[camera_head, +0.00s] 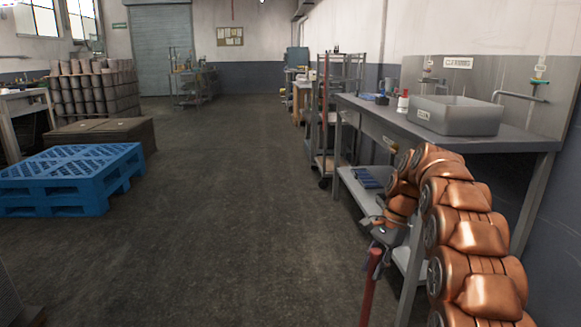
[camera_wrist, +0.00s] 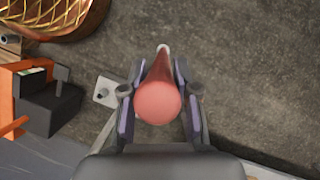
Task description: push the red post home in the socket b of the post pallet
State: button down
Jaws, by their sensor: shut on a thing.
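The red post (camera_head: 370,288) stands roughly upright under my gripper (camera_head: 384,238) in the head view, and its lower end runs out of the picture. In the wrist view I look down on the rounded red top of the post (camera_wrist: 158,103), which sits between the two fingers of my gripper (camera_wrist: 159,98). The fingers are shut on the post near its top. A small pale tip shows at the post's far end. I cannot make out the post pallet or socket b, nor tell whether the post's lower end is in a socket.
A grey workbench (camera_head: 500,140) with a grey bin (camera_head: 455,115) stands on the right, close to my arm. A blue pallet (camera_head: 70,175) lies on the floor at the left. The middle floor is clear. An orange and black object (camera_wrist: 40,105) shows in the wrist view.

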jog(key=s+a+r+n+g+h+p, duration=0.1)
jog(key=s+r+n+h+p, duration=0.1)
jog(key=r+n+p, duration=0.4)
jog(key=s+a+r+n+g+h+p, duration=0.1)
jog(key=r+n+p, duration=0.4)
jog(key=r+p, duration=1.1)
jog(key=s+a+p, duration=0.1)
jog(key=s+p, duration=0.1)
jog(key=p, duration=1)
jog(key=shift+s+r+n+h+p, duration=0.2)
jog(key=shift+r+n+h+p, duration=0.2)
jog(key=shift+a, duration=0.1)
dwell(0.7)
